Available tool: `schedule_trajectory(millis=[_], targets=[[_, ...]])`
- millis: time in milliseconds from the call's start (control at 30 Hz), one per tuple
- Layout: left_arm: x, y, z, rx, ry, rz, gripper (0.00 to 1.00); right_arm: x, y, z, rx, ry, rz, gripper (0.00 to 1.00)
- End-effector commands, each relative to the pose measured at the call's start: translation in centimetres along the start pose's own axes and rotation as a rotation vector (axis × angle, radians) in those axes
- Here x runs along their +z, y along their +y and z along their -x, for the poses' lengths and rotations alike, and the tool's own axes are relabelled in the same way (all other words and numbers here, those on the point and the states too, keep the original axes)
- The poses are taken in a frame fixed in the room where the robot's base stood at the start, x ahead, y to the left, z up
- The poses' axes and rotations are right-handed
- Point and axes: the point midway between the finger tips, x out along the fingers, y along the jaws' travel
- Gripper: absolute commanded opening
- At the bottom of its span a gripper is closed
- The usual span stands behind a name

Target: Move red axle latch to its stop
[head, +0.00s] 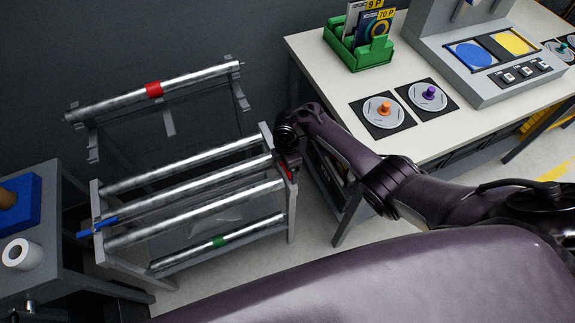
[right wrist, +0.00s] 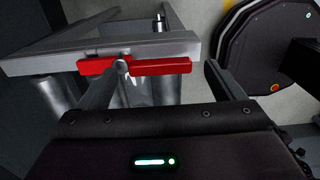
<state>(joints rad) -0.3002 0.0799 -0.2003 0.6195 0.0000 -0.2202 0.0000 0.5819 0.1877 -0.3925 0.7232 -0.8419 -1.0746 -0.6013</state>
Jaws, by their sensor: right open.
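The red axle latch (right wrist: 162,67) is a red bar on the grey end rail (right wrist: 60,58) of the roller frame in the right wrist view. It lies crosswise with a round metal pivot or pin in front of its middle. In the head view only a sliver of red (head: 290,173) shows beside my gripper. My right gripper (right wrist: 165,72) is open, with one finger to each side of the latch's right part. In the head view my right gripper (head: 287,158) is at the frame's right end. I cannot tell whether it touches the latch. My left gripper is out of view.
A blue latch (head: 97,227) sits at the frame's left end. Metal rollers (head: 190,190) span the frame. A white worktable (head: 325,75) stands close on the right, a grey table (head: 50,255) on the left.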

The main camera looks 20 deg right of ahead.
Motion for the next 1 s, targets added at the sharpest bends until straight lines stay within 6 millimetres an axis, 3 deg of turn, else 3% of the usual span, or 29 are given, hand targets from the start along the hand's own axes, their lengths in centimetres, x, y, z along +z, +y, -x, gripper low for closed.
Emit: schedule_trajectory(millis=[200, 400, 1000], targets=[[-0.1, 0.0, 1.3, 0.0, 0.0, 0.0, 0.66, 0.1, 0.1, 4.2, 0.004, 0.0, 0.0, 0.88], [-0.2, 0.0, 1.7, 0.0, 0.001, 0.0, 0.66, 0.1, 0.0, 6.3, 0.001, 0.0, 0.0, 0.88], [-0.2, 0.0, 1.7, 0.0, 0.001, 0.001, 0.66, 0.1, 0.0, 6.5, 0.001, -0.001, -0.001, 0.88]])
